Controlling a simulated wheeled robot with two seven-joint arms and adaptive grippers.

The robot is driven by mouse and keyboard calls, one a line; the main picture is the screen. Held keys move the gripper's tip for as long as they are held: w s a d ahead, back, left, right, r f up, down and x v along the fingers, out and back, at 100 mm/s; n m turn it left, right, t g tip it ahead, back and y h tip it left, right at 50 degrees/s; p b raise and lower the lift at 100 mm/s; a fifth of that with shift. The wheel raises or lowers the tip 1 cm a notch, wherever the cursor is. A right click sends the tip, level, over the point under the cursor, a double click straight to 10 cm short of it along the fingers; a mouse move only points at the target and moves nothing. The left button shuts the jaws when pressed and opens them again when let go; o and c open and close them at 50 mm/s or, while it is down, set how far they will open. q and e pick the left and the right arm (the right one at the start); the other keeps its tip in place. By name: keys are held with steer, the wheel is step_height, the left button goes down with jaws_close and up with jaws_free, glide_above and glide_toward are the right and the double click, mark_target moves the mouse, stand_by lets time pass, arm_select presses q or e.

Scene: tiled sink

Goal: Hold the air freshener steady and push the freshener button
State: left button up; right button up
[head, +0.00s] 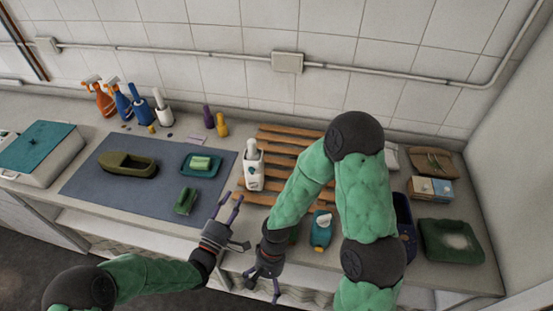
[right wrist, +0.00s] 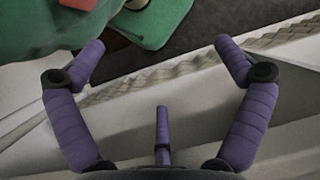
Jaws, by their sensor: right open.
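A white bottle (head: 252,172) with a pale top and a green mark stands upright at the left end of the wooden slatted rack. It looks like the air freshener, but its button is too small to make out. My left gripper (head: 229,200) is open and empty, in front of and a little left of the bottle, apart from it. My right gripper (head: 264,287) is low at the counter's front edge, pointing down. The right wrist view shows its fingers (right wrist: 160,52) spread wide with nothing between them.
The wooden rack (head: 285,137) lies behind my right arm, which hides part of it. A teal bottle (head: 321,232) is beside that arm. A green shoe-like item (head: 128,164), a teal dish (head: 201,170) and a green block (head: 185,201) are on the blue-grey mat (head: 90,185). Spray bottles (head: 122,103) stand behind.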

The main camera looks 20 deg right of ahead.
mark_target(255, 165)
steer(key=w+d+r+m+t+h, duration=0.1)
steer(key=w+d+r+m+h, duration=0.1)
steer(key=d+r+m, duration=0.7)
steer(key=w+d+r+m+t+h, duration=0.1)
steer(key=w+d+r+t, duration=0.5)
steer(key=w+r, duration=0.5)
steer(key=w+d+r+n+t+y, duration=0.15)
steer(key=w+n+t+y, duration=0.25)
steer(key=w+n, duration=0.55)
steer(key=w+r+n+t+y, duration=0.35)
steer(key=w+n, duration=0.25)
steer(key=w, duration=0.7)
steer(key=s+f+n+y, duration=0.2)
steer(key=f+n, duration=0.1)
steer(key=s+f+n+g+y, duration=0.1)
steer(key=f+n+y, duration=0.2)
steer(key=n, duration=0.1)
steer(key=s+f+n+g+y, duration=0.1)
steer(key=s+f+n+y, duration=0.1)
steer(key=f+n, duration=0.1)
steer(key=shift+s+a+f+n+y, duration=0.2)
steer(key=shift+s+a+n+y, duration=0.15)
steer(key=shift+n, duration=0.2)
steer(key=x, duration=0.7)
steer(key=shift+w+a, duration=0.2)
steer(key=shift+a, duration=0.05)
